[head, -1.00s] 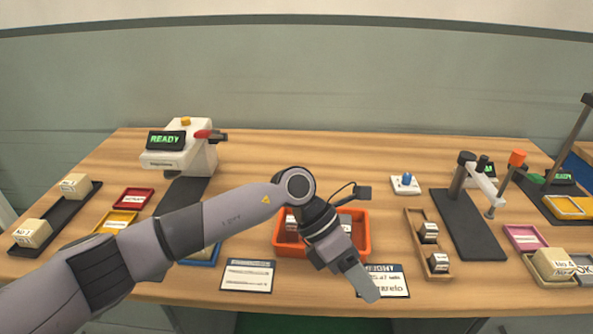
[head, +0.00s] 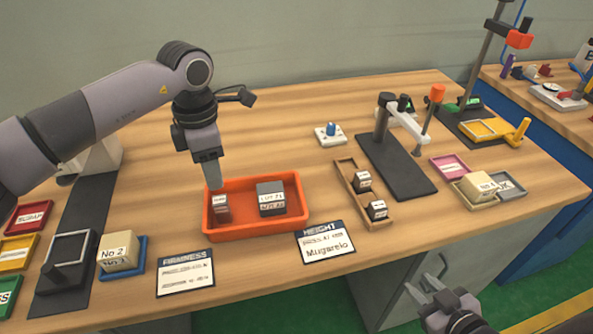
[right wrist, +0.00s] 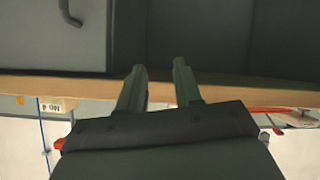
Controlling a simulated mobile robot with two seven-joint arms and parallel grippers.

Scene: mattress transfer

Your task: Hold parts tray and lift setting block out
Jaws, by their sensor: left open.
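The orange parts tray (head: 255,234) sits near the table's front edge in the head view. I cannot tell which is the setting block. My left gripper (head: 212,182) is open and points down at the tray's left rear end; whether it touches the rim is unclear. My right gripper (head: 430,285) is open and empty, in front of the table edge. Its parted fingers also show in the right wrist view (right wrist: 160,72).
A wooden tray (head: 347,181) with two small blocks stands right of the parts tray, beside a black stand (head: 405,170). Cards (head: 325,243) lie in front. A cream block (head: 118,251) rests on a blue tray at left. The table behind the parts tray is clear.

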